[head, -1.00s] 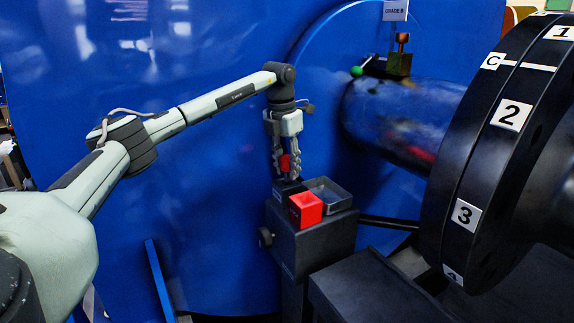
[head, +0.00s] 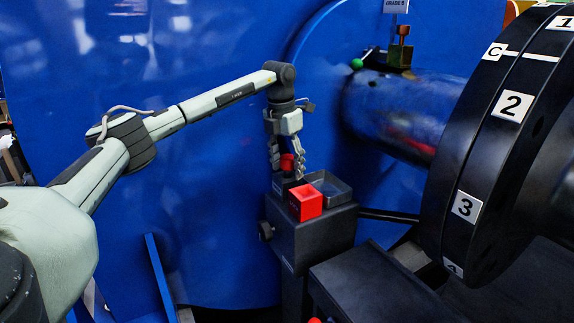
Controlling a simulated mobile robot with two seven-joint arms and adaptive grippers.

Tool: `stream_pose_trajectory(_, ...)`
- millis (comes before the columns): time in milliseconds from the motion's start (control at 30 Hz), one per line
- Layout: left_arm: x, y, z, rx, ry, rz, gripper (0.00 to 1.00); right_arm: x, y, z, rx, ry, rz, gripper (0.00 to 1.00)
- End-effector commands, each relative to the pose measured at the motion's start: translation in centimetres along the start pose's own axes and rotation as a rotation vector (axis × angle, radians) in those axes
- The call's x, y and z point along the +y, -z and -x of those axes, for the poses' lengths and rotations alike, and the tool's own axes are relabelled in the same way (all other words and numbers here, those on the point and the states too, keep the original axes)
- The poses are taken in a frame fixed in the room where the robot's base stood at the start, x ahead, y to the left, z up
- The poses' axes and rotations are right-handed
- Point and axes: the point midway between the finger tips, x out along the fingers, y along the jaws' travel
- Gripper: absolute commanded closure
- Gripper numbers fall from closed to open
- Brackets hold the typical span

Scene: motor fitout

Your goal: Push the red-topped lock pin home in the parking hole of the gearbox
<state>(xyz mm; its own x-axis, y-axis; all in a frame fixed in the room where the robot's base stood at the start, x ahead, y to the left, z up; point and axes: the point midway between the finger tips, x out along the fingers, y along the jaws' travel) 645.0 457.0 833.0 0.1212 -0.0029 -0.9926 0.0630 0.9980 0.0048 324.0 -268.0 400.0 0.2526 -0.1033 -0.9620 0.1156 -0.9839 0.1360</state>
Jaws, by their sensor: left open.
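My left gripper (head: 287,168) hangs downward in the middle of the head view, with its fingers spread apart. A small red top (head: 287,161), which looks like that of the lock pin, shows between the fingers. It stands over a dark holder at the back left of a black stand (head: 312,240). The pin's lower part is hidden, so I cannot tell how deep it sits. Another piece with a dull red top (head: 403,31) stands on a brass block on the shaft. I cannot make out the gearbox's parking hole. My right gripper is out of view.
A red open box (head: 306,204) and a grey tray (head: 331,188) sit on the stand close to the gripper. A big black numbered flange (head: 490,150) and a dark shaft (head: 395,112) fill the right. A blue wall (head: 210,220) stands behind.

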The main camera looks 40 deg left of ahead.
Motion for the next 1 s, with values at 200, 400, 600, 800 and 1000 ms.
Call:
stream_pose_trajectory(200, 0.0, 0.0, 0.7, -0.001, 0.0, 0.0, 0.44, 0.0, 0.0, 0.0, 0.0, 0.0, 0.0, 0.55)
stream_pose_trajectory(400, 0.0, -0.1, 4.3, -0.005, 0.0, 0.0, 0.44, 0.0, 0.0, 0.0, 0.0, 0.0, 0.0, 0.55)
stream_pose_trajectory(600, 0.0, -0.1, 8.6, -0.004, 0.0, 0.0, 0.44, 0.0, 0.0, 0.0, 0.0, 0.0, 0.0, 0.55)
stream_pose_trajectory(800, -0.1, -0.1, 11.3, -0.002, 0.001, -0.001, 0.44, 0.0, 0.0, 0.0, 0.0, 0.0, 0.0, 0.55)
stream_pose_trajectory(1000, 0.0, 0.0, 12.0, 0.001, 0.0, 0.0, 0.44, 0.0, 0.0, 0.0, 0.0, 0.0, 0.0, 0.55)
